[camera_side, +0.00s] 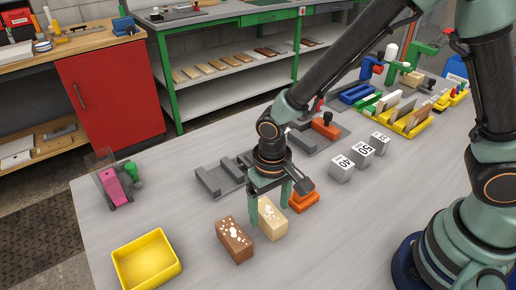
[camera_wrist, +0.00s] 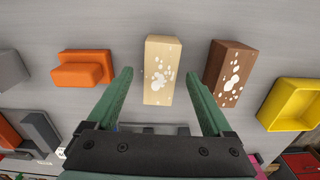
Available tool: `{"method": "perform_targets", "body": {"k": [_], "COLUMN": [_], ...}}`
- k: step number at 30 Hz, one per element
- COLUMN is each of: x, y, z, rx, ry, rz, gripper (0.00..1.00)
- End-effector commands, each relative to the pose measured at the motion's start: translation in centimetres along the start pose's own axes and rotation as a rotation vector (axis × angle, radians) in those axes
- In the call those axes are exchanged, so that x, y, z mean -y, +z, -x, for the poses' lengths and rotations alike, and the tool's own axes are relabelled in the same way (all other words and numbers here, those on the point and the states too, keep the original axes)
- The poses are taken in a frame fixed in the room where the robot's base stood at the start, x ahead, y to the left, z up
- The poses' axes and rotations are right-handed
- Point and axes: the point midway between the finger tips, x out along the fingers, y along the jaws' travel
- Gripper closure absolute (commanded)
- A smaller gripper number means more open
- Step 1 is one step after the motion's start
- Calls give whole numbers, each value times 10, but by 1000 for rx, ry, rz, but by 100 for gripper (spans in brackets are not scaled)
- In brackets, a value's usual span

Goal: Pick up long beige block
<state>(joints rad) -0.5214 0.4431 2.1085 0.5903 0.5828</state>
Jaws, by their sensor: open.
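The long beige block (camera_side: 271,218) has white spots and lies on the grey table. In the wrist view the beige block (camera_wrist: 160,72) shows ahead between the two fingers of my gripper (camera_wrist: 158,82). The gripper is open, with a gap on both sides of the block in that view. Whether the fingertips reach down beside the block is hard to tell.
A brown spotted block (camera_side: 234,240) lies close to the beige one. An orange block (camera_side: 304,201) is on the other side. A yellow tray (camera_side: 146,262) stands at the front left. Grey fixtures (camera_side: 219,180) and numbered grey blocks (camera_side: 342,169) stand behind.

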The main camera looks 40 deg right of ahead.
Motion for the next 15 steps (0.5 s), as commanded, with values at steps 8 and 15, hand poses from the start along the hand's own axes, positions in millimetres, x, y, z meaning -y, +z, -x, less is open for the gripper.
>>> {"method": "perform_targets", "body": {"k": [8, 15], "x": [0, 0], "y": [0, 0], "z": [-1, -1], "rx": [-1, -1], "ry": [0, -1], "rz": [0, 0], "gripper": [30, 100]}}
